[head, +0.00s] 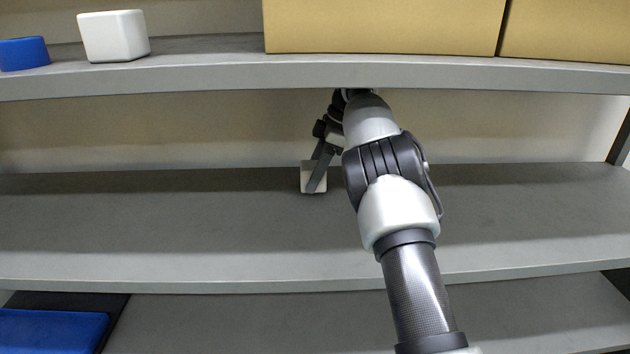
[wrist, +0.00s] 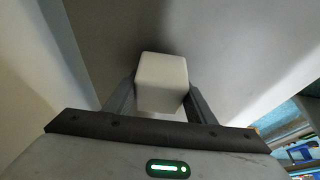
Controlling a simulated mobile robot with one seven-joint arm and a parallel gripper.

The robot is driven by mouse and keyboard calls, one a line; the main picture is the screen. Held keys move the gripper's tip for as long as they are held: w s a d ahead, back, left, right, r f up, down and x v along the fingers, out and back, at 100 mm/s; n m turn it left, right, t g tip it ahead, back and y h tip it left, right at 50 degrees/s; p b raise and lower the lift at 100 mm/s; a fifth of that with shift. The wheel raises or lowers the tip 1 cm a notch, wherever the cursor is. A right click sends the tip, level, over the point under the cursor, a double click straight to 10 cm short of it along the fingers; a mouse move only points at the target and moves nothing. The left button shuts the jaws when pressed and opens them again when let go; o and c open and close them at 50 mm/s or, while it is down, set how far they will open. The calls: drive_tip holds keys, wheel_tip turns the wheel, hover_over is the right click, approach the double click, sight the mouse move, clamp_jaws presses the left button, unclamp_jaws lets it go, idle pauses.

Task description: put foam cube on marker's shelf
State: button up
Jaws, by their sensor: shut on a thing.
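A small off-white cube (head: 306,177), which looks like the foam cube, is between the fingers of my gripper (head: 314,186) over the back of the middle shelf (head: 180,225). The wrist view shows the cube (wrist: 162,78) with one finger of my gripper (wrist: 161,97) against each side. I cannot tell whether the cube touches the shelf. I cannot make out for certain which thing is the marker.
Large tan boxes (head: 385,25) fill the middle and right of the upper shelf, above my arm. The middle shelf looks bare apart from the cube and my arm. A blue thing (head: 50,330) lies on something dark at the left of the lower shelf (head: 240,325).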

drive_tip(key=shift+d+f, duration=0.25)
drive_tip(key=shift+f, duration=0.35)
drive_tip(key=o, duration=1)
drive_tip(key=shift+d+r+p, duration=0.1)
drive_tip(key=shift+r+p, duration=0.2)
drive_tip(key=shift+r, duration=0.1)
drive_tip(key=d, duration=0.3)
drive_tip(key=d+p, duration=0.1)
drive_tip(key=d, duration=0.3)
drive_tip(key=d+p, duration=0.1)
drive_tip(key=d, duration=0.3)
drive_tip(key=shift+r, duration=0.3)
drive_tip(key=shift+d, duration=0.65)
